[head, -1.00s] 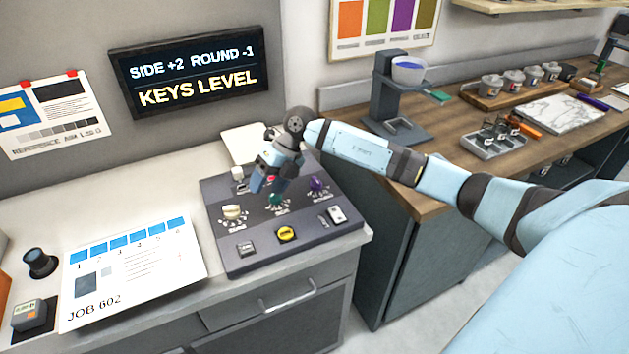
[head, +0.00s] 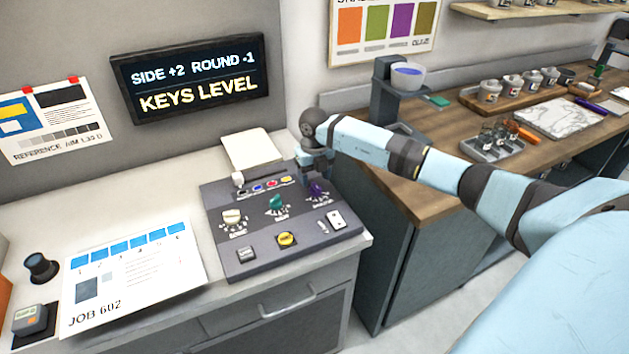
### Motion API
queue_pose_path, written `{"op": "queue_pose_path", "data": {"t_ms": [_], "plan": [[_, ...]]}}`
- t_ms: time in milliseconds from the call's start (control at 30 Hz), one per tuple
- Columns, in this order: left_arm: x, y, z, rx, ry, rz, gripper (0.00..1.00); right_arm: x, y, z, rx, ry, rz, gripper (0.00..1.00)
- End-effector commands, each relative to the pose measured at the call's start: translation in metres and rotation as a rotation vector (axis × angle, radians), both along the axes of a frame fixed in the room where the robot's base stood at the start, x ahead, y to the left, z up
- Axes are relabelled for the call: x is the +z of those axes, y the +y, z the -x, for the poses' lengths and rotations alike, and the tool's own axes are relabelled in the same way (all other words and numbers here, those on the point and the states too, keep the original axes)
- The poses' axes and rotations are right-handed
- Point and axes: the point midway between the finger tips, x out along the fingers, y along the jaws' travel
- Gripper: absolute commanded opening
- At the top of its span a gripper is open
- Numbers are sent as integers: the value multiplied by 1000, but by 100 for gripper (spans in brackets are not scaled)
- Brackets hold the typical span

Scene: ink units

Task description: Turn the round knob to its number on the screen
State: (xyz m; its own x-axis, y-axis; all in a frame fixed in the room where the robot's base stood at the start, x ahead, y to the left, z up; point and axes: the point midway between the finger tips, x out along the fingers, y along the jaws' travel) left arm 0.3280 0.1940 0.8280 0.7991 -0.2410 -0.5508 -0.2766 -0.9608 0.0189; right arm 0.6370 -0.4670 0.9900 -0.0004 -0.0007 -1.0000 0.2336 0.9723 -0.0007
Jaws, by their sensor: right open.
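The screen (head: 192,78) on the wall reads "SIDE +2 ROUND -1" and "KEYS LEVEL". The dark control panel (head: 262,258) on the counter carries a cream knob (head: 232,216), a green knob (head: 276,204) and a purple knob (head: 317,190), each with a dial scale. The labels under them are too small to read. My right gripper (head: 318,180) is open and points down at the purple knob, with its fingers close around or just above it; I cannot tell whether they touch. My left gripper is out of view.
The panel also has a row of coloured keys (head: 271,185), a yellow button (head: 287,239) and a white switch (head: 336,219). A "JOB 602" sheet (head: 130,285) lies left of the panel. A wooden bench (head: 432,185) with a tray and pots stands to the right.

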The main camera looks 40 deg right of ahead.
Motion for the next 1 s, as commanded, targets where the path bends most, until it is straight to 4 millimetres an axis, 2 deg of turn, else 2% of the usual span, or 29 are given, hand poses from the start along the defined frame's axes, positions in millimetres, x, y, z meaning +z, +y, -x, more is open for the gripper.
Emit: {"op": "queue_pose_path", "data": {"t_ms": [200, 533, 567, 700, 767, 1000], "plan": [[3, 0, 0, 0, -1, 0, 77, -23, 0, 0, -1, 1, -1, 59], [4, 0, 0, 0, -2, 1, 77, -27, 0, 0, 0, 0, -1, 59], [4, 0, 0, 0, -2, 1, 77, -27, 0, 0, 0, 0, -1, 57], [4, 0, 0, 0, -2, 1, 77, -27, 0, 0, 0, 0, -1, 25], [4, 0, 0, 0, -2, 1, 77, -27, 0, 0, 0, 0, -1, 13], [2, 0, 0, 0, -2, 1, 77, -27, 0, 0, 20, -1, -1, 13]]}}
